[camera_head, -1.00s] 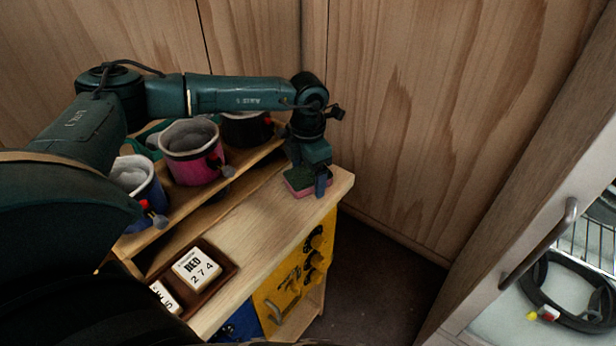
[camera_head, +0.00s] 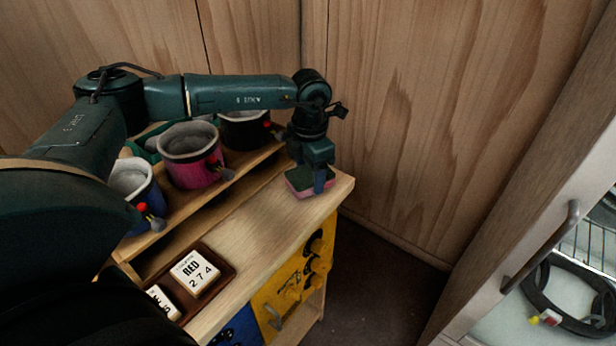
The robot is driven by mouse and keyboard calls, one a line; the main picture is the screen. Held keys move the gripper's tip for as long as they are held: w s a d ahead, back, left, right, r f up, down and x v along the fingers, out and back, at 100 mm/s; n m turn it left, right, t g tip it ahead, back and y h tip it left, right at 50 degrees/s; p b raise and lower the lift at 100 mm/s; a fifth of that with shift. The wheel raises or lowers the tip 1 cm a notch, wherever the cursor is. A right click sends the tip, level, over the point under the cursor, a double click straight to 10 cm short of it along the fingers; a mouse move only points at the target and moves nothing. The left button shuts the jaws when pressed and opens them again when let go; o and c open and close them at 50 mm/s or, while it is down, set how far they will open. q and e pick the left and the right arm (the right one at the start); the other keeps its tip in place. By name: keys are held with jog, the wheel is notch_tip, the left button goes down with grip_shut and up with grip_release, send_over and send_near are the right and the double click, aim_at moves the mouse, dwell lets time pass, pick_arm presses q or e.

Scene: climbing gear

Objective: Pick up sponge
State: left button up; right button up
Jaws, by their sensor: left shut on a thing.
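The sponge (camera_head: 301,186), pink with a dark green top, is at the far right end of the wooden bench top (camera_head: 240,235). My left gripper (camera_head: 313,184) points down over it and is shut on it, with one finger showing at the sponge's right side. The other finger is hidden. I cannot tell whether the sponge still touches the wood. My right gripper is not in view.
A raised shelf behind holds a blue pot (camera_head: 138,188), a pink pot (camera_head: 190,155) and a black pot (camera_head: 245,130). A brown tray (camera_head: 229,272) with white cards lies at the front left. A cabinet with a handle (camera_head: 541,246) stands right. The bench top's middle is clear.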

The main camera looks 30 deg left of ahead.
aim_at(309, 173)
pick_arm(q)
notch_tip(309, 173, up, 6)
jog(key=shift+f+b, duration=0.15)
jog(key=shift+b, duration=0.4)
jog(key=s+d+b, duration=0.2)
jog(key=d+b, duration=0.2)
jog(key=d, duration=1.5)
jog(key=s+a+m+p, duration=0.2)
jog(key=s+a+m, duration=0.2)
jog(key=m, duration=1.1)
jog(key=s+a+f+m+p, duration=0.1)
jog(key=s+a+m+p, duration=0.2)
jog(key=m, duration=1.2)
jog(key=shift+s+a+m+p, duration=0.35)
jog(key=shift+s+a, duration=0.15)
jog(key=shift+a, duration=0.2)
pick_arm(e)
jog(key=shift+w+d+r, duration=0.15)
